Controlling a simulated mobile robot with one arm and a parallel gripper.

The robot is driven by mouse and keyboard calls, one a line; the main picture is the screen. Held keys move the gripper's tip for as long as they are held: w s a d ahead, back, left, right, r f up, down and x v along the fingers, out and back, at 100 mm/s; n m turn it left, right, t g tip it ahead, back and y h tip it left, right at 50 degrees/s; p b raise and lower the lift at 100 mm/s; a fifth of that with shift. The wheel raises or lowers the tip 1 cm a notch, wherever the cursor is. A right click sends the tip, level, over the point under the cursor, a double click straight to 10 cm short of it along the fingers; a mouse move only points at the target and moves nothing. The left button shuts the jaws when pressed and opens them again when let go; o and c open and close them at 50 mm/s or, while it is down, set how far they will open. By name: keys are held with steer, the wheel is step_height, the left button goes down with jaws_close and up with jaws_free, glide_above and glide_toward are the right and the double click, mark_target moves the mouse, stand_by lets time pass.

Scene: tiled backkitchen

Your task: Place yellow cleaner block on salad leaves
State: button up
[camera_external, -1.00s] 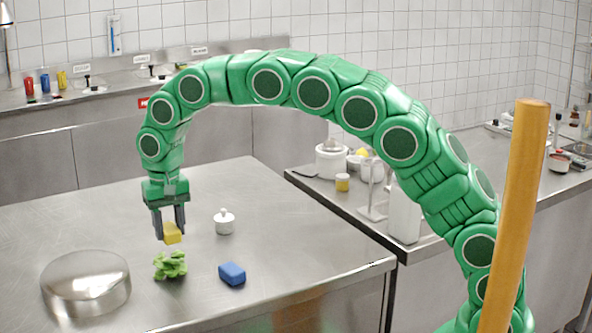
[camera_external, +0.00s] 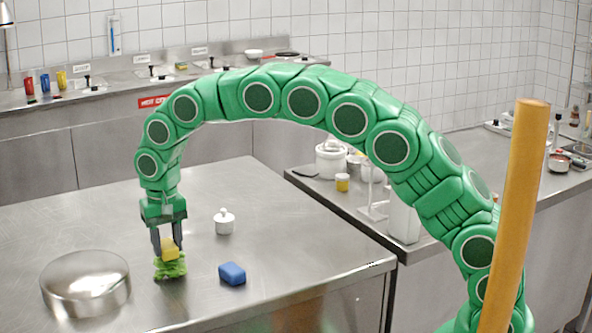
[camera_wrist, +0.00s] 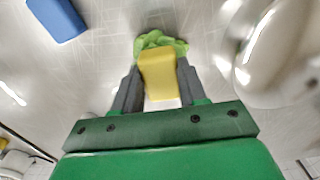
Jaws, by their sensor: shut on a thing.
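The yellow cleaner block (camera_external: 169,250) is between the fingers of my gripper (camera_external: 168,247), which is shut on it. The block also shows in the wrist view (camera_wrist: 158,75), with my gripper's fingers (camera_wrist: 158,92) on both sides of it. The green salad leaves (camera_external: 171,269) lie on the steel table just under the block. In the wrist view the leaves (camera_wrist: 160,41) stick out past the block's far end. The block appears to touch the top of the leaves, though I cannot tell whether it rests its weight on them.
A blue block (camera_external: 232,273) lies to the right of the leaves. A round metal dome (camera_external: 86,284) stands to the left. A small white lidded pot (camera_external: 224,222) is behind, to the right. The steel table (camera_external: 90,220) is otherwise clear around them.

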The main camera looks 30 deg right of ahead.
mark_target(168, 244)
steer(key=shift+f, duration=0.15)
steer(key=o, duration=1.1)
steer(key=shift+r, duration=6.15)
steer(key=shift+d, duration=0.1)
